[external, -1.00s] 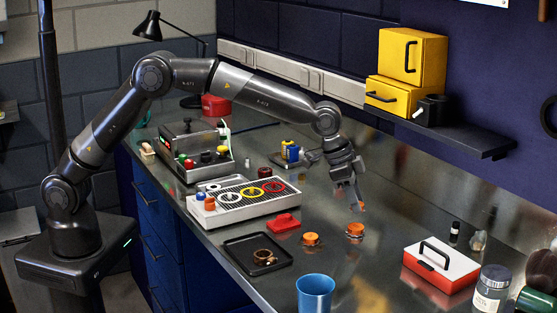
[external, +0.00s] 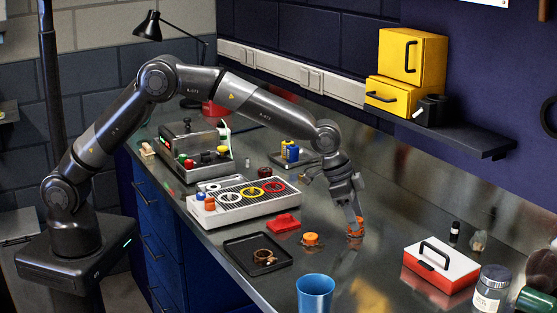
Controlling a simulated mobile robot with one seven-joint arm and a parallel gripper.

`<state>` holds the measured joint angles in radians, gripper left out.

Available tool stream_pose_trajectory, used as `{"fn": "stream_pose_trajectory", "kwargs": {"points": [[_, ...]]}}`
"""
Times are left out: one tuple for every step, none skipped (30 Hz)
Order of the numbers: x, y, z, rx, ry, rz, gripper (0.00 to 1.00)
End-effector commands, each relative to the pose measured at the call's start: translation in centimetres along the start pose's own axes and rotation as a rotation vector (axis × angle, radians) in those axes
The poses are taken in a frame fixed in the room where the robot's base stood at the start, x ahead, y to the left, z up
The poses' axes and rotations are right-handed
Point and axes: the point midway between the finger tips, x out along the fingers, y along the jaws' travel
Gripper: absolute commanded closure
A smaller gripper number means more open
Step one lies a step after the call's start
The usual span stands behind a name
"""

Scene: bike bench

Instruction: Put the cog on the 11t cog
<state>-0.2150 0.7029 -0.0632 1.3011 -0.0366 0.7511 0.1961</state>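I cannot read any tooth marking, so which is the 11t cog is unclear. The left orange piece (external: 310,240) lies free on the bench.
A red block (external: 286,223) and a black tray (external: 240,254) with a brown ring lie left of the orange pieces. A blue cup (external: 315,294) stands in front. A red-and-white box (external: 441,268) with a black handle is at the right.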

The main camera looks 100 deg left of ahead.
Motion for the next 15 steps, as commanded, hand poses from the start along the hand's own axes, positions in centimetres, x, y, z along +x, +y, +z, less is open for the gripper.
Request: {"fn": "stream_pose_trajectory", "kwargs": {"points": [[0.0,0.0,0.0,0.0,0.0,0.0,0.46],[0.0,0.0,0.0,0.0,0.0,0.0,0.46],[0.0,0.0,0.0,0.0,0.0,0.0,0.46],[0.0,0.0,0.0,0.0,0.0,0.0,0.46],[0.0,0.0,0.0,0.0,0.0,0.0,0.46],[0.0,0.0,0.0,0.0,0.0,0.0,0.46],[-0.1,0.0,0.0,0.0,0.0,0.0,0.46],[-0.1,0.0,-0.1,0.0,0.0,0.0,0.46],[-0.4,0.0,-0.2,0.0,0.001,0.0,0.46],[-0.6,0.0,-0.2,0.0,0.001,0.0,0.46],[-0.9,0.0,-0.1,0.0,0.001,0.0,0.46],[-1.5,0.0,-0.2,0.0,0.001,0.0,0.46],[-2.0,0.0,-0.2,0.0,0.002,-0.001,0.46],[-2.6,0.0,-0.2,0.0,0.003,-0.001,0.46],[-3.4,0.0,-0.2,0.0,0.003,-0.001,0.46]]}}
